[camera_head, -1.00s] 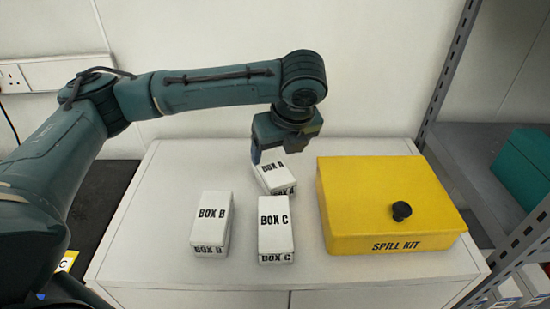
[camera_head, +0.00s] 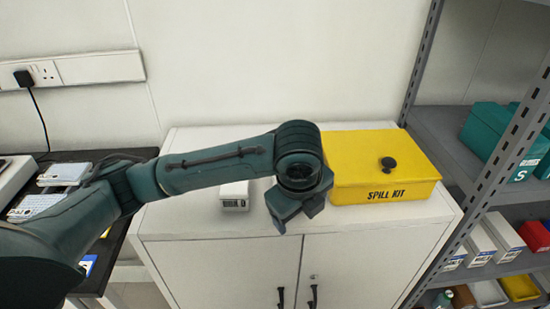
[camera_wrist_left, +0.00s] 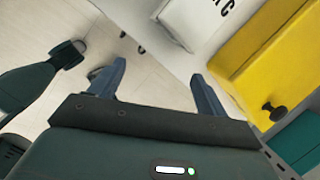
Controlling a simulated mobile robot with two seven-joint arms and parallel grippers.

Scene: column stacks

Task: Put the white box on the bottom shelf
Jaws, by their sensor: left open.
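On top of the white cabinet (camera_head: 200,232), one white box (camera_head: 233,197) shows just left of my left gripper, partly hidden by my arm. Its label is too covered to read. The left wrist view shows a white box (camera_wrist_left: 196,18) with a "C" on it, cut off by the top edge. My left gripper (camera_head: 296,212) is at the cabinet's front edge, between that box and the yellow spill kit. My right gripper is not in view.
The yellow SPILL KIT (camera_head: 375,168) stands right of the gripper; it also shows in the left wrist view (camera_wrist_left: 262,50). A grey shelf rack (camera_head: 450,135) on the right holds teal bins (camera_head: 492,138), white boxes (camera_head: 478,245) and a red one (camera_head: 537,236). A dark table is at left.

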